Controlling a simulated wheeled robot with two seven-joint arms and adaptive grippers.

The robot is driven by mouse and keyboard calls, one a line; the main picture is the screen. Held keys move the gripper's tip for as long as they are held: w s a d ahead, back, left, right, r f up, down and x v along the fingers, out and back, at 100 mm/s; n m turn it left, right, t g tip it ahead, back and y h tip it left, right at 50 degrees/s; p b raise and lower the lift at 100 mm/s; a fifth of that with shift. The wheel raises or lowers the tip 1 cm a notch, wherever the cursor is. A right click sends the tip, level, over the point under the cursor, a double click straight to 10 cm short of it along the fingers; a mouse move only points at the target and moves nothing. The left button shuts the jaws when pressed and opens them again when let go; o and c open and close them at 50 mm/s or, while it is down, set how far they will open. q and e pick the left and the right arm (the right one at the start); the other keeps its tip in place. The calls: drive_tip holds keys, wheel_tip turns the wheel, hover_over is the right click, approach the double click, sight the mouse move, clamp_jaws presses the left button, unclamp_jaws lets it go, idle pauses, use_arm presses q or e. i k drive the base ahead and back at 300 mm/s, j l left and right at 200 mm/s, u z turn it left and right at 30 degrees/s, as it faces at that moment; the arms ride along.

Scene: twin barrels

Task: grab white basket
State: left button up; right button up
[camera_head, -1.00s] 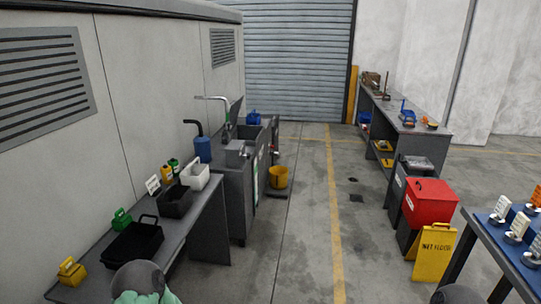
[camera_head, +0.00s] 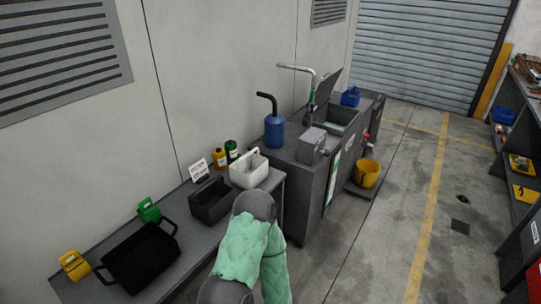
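The white basket (camera_head: 249,172) stands upright at the far right end of the grey table along the wall, with its handle up. A dark grey basket (camera_head: 211,202) stands just left of it. One of my arms, green and grey, rises from the bottom edge in front of the table, and its upper part reaches close below the white basket in the picture. No gripper fingers show, so neither gripper is in view.
A black tray (camera_head: 140,258), a green container (camera_head: 149,210) and a yellow container (camera_head: 74,265) share the table (camera_head: 200,243). A sink unit (camera_head: 318,165) with a blue pump can (camera_head: 274,131) adjoins it. A yellow bucket (camera_head: 367,174) stands beyond. The floor (camera_head: 390,235) at right is open.

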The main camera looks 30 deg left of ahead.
sight(247, 172)
drive_tip(key=i, duration=2)
drive_tip(key=i+u, duration=0.25)
drive_tip(key=u, duration=0.2)
drive_tip(key=i+l+u, duration=0.15)
drive_tip(key=u, duration=0.35)
drive_tip(key=i+l+u, duration=0.25)
drive_tip(key=u, duration=0.2)
drive_tip(key=i, duration=0.1)
